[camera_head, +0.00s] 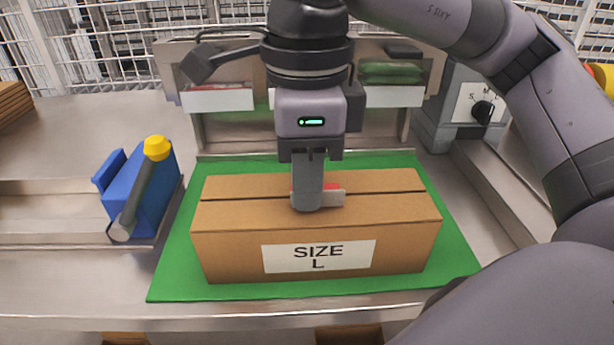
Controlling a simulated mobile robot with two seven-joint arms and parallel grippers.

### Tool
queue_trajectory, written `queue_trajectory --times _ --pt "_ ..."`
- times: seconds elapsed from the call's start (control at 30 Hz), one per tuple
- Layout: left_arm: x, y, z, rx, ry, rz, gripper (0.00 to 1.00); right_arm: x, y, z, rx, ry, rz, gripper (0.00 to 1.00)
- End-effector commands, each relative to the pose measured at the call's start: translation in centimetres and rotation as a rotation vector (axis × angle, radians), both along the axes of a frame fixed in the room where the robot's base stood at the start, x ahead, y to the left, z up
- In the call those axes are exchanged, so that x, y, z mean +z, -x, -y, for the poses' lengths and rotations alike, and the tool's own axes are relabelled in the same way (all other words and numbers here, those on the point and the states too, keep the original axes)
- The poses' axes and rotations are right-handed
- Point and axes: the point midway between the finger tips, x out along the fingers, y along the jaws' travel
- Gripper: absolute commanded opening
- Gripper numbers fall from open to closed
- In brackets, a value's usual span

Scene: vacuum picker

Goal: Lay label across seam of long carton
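The long brown carton (225,212) lies on a green mat (172,285), with a dark seam running lengthwise along its top. Its front bears a white "SIZE L" sticker (275,260). My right gripper (307,207) points straight down over the middle of the carton top, its fingers together. A small white and red label (334,198) sticks out on both sides of the fingers, which appear shut on it. The label is at the carton top by the seam; the fingers hide its middle, and I cannot tell whether it touches the carton. My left gripper is out of view.
A blue device with a yellow cap (156,148) and a dark handle stands left of the mat. Behind is a rack with white-fronted bins (218,98). A dial box marked S, M, L (462,105) stands at the back right. Steel rails flank the mat.

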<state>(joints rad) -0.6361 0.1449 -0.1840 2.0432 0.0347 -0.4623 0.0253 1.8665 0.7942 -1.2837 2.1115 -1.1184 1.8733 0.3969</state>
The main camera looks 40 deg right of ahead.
Motion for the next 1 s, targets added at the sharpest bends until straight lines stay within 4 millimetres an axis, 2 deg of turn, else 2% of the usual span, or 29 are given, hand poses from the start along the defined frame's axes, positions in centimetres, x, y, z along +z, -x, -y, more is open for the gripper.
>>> queue_trajectory --times 0.2,0.27,0.3,0.33,0.83,0.93,0.97,1.0 --pt "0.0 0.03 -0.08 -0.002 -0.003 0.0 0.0 0.0 -0.01 -0.01 0.0 0.0 0.0 0.0" --pt "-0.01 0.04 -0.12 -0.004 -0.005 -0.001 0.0 0.0 -0.01 -0.01 0.0 0.0 0.0 0.17" --pt "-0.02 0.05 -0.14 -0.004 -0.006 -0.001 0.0 0.01 -0.01 -0.01 0.0 0.0 0.0 0.3" --pt "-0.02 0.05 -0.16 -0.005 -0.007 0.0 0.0 0.01 -0.01 -0.01 0.0 0.0 0.0 0.34" --pt "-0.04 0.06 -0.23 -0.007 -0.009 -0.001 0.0 0.01 0.0 0.0 0.0 0.0 0.0 0.34" --pt "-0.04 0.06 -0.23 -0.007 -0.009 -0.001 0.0 0.01 0.0 0.0 0.0 0.0 0.0 0.66" --pt "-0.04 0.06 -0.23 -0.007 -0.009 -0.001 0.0 0.01 0.0 0.0 0.0 0.0 0.0 0.72" --pt "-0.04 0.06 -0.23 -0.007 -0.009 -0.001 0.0 0.01 0.0 0.0 0.0 0.0 0.0 0.72"
